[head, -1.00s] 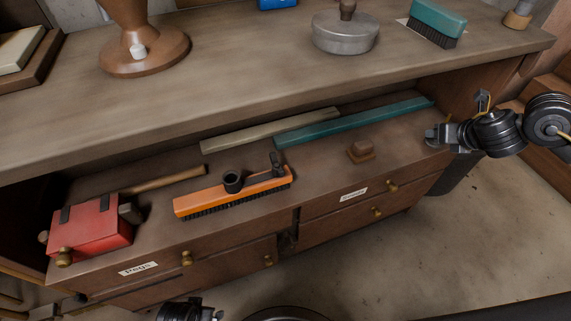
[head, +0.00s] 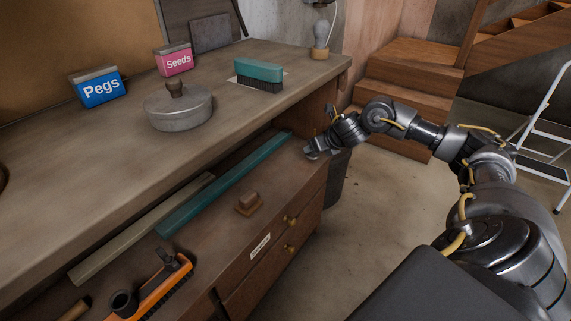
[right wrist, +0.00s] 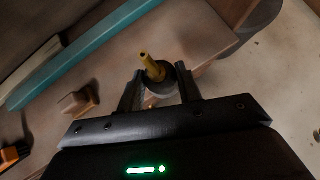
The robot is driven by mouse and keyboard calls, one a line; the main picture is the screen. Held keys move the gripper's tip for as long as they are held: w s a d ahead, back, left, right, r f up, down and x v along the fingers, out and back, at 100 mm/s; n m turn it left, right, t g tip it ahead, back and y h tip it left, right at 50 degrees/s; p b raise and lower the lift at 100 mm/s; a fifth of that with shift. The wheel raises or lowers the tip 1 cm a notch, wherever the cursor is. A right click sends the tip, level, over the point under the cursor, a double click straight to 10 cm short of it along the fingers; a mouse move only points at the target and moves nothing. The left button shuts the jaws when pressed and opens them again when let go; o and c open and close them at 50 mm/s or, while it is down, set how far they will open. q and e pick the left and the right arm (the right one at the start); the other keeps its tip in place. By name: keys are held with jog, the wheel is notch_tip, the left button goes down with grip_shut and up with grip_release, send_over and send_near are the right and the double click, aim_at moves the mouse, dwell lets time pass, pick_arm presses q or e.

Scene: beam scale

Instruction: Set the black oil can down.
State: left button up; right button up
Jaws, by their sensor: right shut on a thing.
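The oil can (right wrist: 160,88) shows in the right wrist view as a small dark round body with a brass spout (right wrist: 151,66). It sits between the two fingers of my right gripper (right wrist: 160,92), which is shut on it. In the head view my right gripper (head: 312,152) is at the right end of the lower cabinet top (head: 285,185), near its edge. The can is mostly hidden by the gripper there. I cannot tell whether the can touches the wood. My left gripper is not in view.
A teal strip (head: 225,185) and a pale strip (head: 140,230) lie along the back of the cabinet top. A small wooden block (head: 249,203) and an orange brush (head: 150,295) are nearer. The upper bench (head: 110,165) overhangs behind. Bare wood lies between block and gripper.

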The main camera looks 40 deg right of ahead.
jog(key=x, duration=0.8)
jog(key=w+r+b+x, duration=0.1)
jog(key=x, duration=0.2)
jog(key=shift+w+a+f, duration=0.25)
jog(key=shift+a+f, duration=0.05)
jog(key=shift+f, duration=0.05)
jog(key=shift+w+f, duration=0.35)
jog(key=shift+f, duration=0.1)
notch_tip(320, 180, down, 2)
jog(key=shift+f, duration=0.25)
jog(key=shift+w+f, duration=0.1)
jog(key=shift+f, duration=0.2)
pick_arm(q)
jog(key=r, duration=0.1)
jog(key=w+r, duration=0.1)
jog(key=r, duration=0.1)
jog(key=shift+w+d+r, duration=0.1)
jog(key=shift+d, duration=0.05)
jog(key=shift+b, duration=0.35)
pick_arm(e)
jog(key=o, duration=1)
jog(key=shift+f, duration=0.1)
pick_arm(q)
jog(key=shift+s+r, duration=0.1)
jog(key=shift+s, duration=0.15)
